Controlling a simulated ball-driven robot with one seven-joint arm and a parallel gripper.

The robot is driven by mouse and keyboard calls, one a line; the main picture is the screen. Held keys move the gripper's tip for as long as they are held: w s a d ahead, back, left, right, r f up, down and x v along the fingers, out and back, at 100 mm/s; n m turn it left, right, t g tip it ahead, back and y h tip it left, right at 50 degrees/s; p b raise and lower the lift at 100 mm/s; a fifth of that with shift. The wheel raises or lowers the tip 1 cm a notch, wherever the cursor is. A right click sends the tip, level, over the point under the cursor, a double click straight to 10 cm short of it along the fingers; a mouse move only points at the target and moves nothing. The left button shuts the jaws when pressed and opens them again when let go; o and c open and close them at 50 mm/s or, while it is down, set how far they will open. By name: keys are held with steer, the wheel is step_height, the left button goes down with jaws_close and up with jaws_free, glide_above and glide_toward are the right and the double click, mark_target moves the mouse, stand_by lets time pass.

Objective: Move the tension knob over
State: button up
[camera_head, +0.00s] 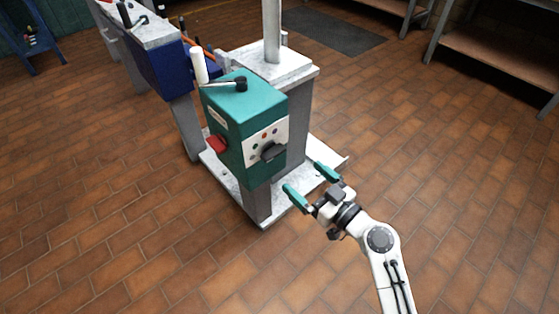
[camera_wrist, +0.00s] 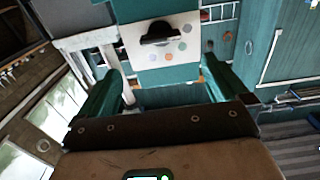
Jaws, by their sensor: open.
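The tension knob (camera_head: 272,151) is a black knob on a pale panel (camera_head: 255,145) with several coloured dots, on the front of a teal machine head (camera_head: 240,103). The knob also shows in the wrist view (camera_wrist: 160,34), top centre, with its bar across the picture. My gripper (camera_head: 306,180) has teal fingers spread apart, with nothing between them. It is in front of the machine, lower and to the right of the knob, and apart from it. In the wrist view the open fingers (camera_wrist: 165,90) frame the area just below the knob panel.
A red part (camera_head: 217,144) sticks out at the left of the machine head, and a black lever (camera_head: 228,84) lies on top. A grey post stands behind on a pale base plate (camera_head: 333,163). A blue machine body (camera_head: 168,68) is further left. Tiled floor around is clear.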

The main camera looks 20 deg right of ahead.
mark_target(277, 155)
steer(key=x, duration=1)
steer(key=c, duration=1)
